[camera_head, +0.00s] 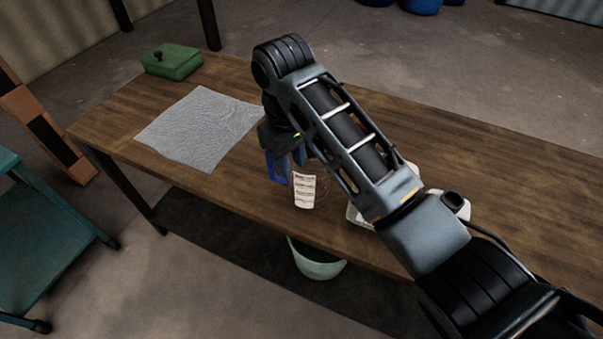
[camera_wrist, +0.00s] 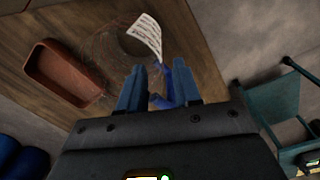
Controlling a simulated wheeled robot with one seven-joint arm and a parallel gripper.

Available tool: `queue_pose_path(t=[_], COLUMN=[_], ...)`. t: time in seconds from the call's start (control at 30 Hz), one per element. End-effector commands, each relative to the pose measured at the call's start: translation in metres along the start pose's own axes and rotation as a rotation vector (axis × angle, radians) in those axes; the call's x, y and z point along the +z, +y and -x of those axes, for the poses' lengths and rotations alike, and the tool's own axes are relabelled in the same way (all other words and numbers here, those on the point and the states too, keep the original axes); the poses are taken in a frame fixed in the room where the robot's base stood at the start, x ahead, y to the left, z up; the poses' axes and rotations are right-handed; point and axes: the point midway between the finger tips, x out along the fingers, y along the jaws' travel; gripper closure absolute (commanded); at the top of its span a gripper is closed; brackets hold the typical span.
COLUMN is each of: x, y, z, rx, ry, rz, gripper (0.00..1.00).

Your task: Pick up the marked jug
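The marked jug is see-through, with a blue handle and a white label of dark lines. In the head view its label (camera_head: 304,190) shows near the table's front edge, just below my gripper (camera_head: 287,155); the arm hides part of the jug. In the wrist view the jug (camera_wrist: 147,35) stands beyond my fingers, its clear body faint against the wood. My gripper (camera_wrist: 160,88) is open, its two fingers apart. The blue handle (camera_wrist: 170,75) shows between the fingertips, closer to the right finger. I cannot tell whether either finger touches it.
The wooden table (camera_head: 480,150) bears a grey cloth (camera_head: 200,128) and a green box (camera_head: 172,62) at left. A reddish-brown tray (camera_wrist: 65,72) lies beside the jug. A pale green bucket (camera_head: 318,262) is below the front edge. A teal stand (camera_head: 40,235) is at left.

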Motion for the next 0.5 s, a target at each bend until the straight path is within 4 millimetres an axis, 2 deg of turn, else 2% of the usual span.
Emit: queue_pose_path(t=[0.2, 0.5], x=[0.0, -0.001], y=[0.0, 0.0], z=[-0.026, -0.03], rx=[0.0, 0.0], ry=[-0.002, 0.001], rz=[0.0, 0.0], gripper=[0.67, 0.68])
